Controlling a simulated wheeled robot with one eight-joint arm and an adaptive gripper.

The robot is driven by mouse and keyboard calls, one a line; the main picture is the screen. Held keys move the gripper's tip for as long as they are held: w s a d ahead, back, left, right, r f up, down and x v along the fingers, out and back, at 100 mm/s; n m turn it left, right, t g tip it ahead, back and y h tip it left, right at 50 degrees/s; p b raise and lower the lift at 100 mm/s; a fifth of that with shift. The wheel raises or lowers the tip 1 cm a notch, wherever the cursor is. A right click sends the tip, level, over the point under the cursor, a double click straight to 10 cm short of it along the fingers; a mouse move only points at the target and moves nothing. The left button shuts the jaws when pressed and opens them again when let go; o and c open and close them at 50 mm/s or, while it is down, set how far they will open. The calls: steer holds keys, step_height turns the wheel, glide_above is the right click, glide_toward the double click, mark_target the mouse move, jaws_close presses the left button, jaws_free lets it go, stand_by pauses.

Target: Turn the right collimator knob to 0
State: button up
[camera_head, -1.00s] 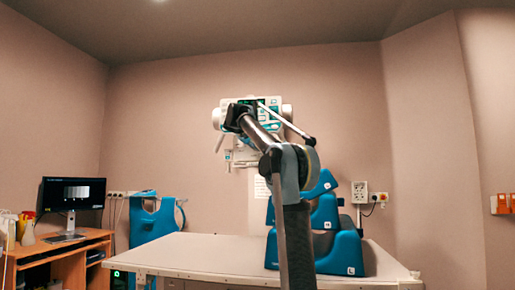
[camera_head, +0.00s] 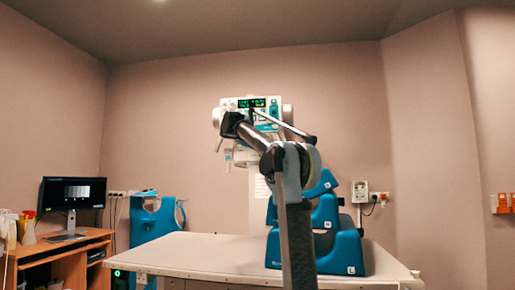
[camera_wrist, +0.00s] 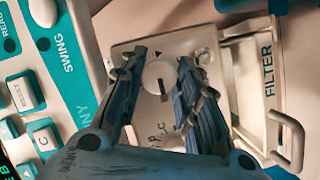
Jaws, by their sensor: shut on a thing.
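A round white knob (camera_wrist: 158,77) with a dark index line sits on a pale plate in the wrist view, a small black triangle above it. My gripper (camera_wrist: 161,64) has one finger on each side of this knob and is shut on it. The lower part of the plate is partly hidden by my gripper, and I cannot read a 0 mark. In the head view the white and teal collimator head (camera_head: 273,112) is high against the back wall, with green digits lit. My arm hides part of it and the knob.
Left of the knob is a button panel (camera_wrist: 50,100) marked SWING. Right of it are a FILTER frame (camera_wrist: 269,70) and a metal handle (camera_wrist: 292,135). Below the collimator head is a white table (camera_head: 200,250) with blue cushions (camera_head: 340,252).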

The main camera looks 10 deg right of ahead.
steer(key=shift+a, duration=0.1)
steer(key=o, duration=1.1)
steer(key=shift+c, duration=0.2)
steer(key=shift+a, duration=0.1)
steer(key=v, duration=1.1)
steer(key=shift+s+a, duration=0.2)
steer(key=shift+s, duration=0.05)
